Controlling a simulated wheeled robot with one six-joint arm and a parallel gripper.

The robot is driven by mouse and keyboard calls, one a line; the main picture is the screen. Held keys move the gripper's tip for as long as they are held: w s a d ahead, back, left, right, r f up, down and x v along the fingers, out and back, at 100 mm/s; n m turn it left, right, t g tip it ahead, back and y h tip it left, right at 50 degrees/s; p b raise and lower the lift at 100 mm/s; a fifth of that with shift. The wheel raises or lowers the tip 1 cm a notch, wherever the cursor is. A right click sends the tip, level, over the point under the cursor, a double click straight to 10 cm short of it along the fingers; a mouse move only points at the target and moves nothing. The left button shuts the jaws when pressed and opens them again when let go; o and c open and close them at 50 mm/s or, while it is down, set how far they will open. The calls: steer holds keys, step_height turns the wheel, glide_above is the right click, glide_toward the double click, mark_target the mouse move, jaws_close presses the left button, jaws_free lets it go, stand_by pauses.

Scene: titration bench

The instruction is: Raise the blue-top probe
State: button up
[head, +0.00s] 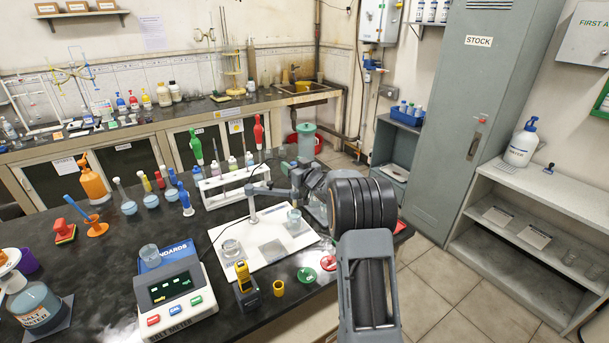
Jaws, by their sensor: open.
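My gripper (297,185) is small in the head view, in front of my dark wrist and over the right part of a white board (222,258). It is open, and I see nothing held in it. A grey stand (253,212) with a side arm rises from the board and reaches toward the gripper. A glass beaker (294,216) is on the board below the gripper. I cannot make out a blue-top probe for certain among these parts; my wrist and the gripper crowd that spot. Whether the gripper touches the stand's arm, I cannot tell.
A white rack (228,187) holding tall items stands behind the board. A blue stick (75,207) leans in an orange holder at left.

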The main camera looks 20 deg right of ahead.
steer(key=s+d+b, duration=0.2)
steer(key=s, duration=1)
steer(key=shift+d+b, duration=0.2)
steer(key=shift+b, duration=0.2)
steer(key=shift+s, duration=0.1)
steer(key=s+d+f+m+g+h, duration=0.3)
steer(key=d+f+g+h, duration=0.25)
steer(key=f, duration=0.25)
steer(key=s+a+f+m+g+h, duration=0.1)
steer(key=s+g+h, duration=0.25)
steer(key=s, duration=0.25)
steer(key=s+a+r+n+g+y, duration=0.1)
steer(key=s+a+r+g+y, duration=0.1)
steer(key=s+a, duration=0.7)
steer(key=s+a+r+g+y, duration=0.2)
steer(key=s+a+y, duration=0.1)
steer(key=s+a, duration=0.6)
steer(key=shift+s+a+r+n+y, duration=0.3)
steer(key=shift+a+n, duration=0.1)
steer(key=shift+a, duration=1.4)
